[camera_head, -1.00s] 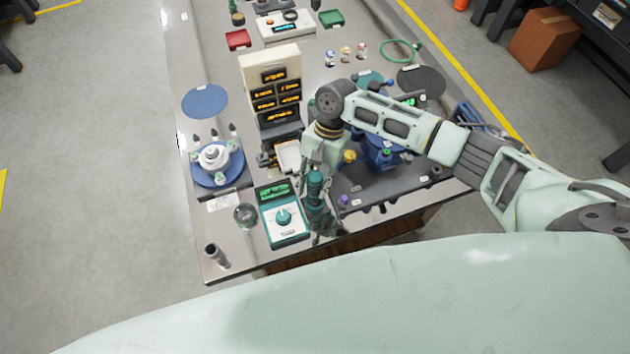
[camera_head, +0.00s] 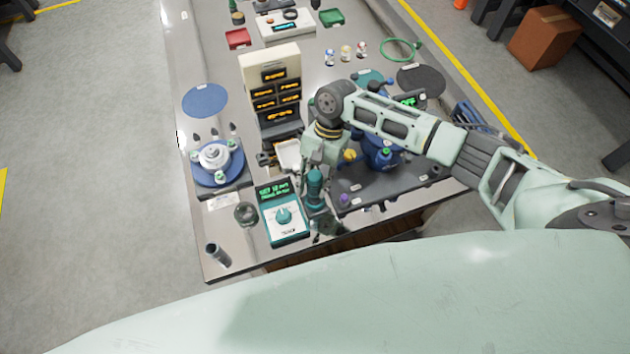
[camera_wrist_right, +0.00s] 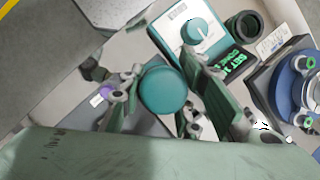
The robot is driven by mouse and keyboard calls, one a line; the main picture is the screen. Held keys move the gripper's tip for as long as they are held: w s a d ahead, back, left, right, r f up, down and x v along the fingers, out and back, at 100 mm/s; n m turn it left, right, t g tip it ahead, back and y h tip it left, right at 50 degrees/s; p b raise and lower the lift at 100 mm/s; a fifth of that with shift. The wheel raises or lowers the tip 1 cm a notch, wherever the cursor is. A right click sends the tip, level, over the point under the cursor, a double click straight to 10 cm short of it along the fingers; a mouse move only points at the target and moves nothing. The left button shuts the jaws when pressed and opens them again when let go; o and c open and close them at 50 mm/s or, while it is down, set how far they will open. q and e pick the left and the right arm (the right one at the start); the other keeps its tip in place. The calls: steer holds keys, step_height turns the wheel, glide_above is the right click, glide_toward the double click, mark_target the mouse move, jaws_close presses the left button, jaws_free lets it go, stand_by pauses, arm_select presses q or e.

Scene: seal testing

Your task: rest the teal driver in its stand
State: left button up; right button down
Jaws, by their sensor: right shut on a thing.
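The teal driver (camera_head: 315,186) is upright in my right gripper (camera_head: 318,200), just right of the teal-and-white tester box. In the right wrist view I look down on the driver's round teal end (camera_wrist_right: 165,90), with the fingers of my right gripper (camera_wrist_right: 160,100) on both sides of it. The driver's lower end is hard to make out. A short dark round holder (camera_head: 246,213) stands left of the tester; it shows as a dark ring in the wrist view (camera_wrist_right: 243,27). I cannot tell whether it is the driver's stand. My left gripper is out of view.
The tester box (camera_head: 284,228), with a green display and knob, sits close to the driver. A dark upright tube (camera_head: 216,255) stands at the front left corner. A blue round fixture (camera_head: 218,165) is farther left. A grey mat (camera_head: 385,190) lies to the right.

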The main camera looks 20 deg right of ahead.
mark_target(313, 179)
stand_by(0.6)
steer(key=c, duration=1.2)
jaws_free()
steer(key=shift+f, duration=0.1)
step_height(313, 179, up, 6)
steer(key=p, duration=0.7)
steer(key=shift+r, duration=1.55)
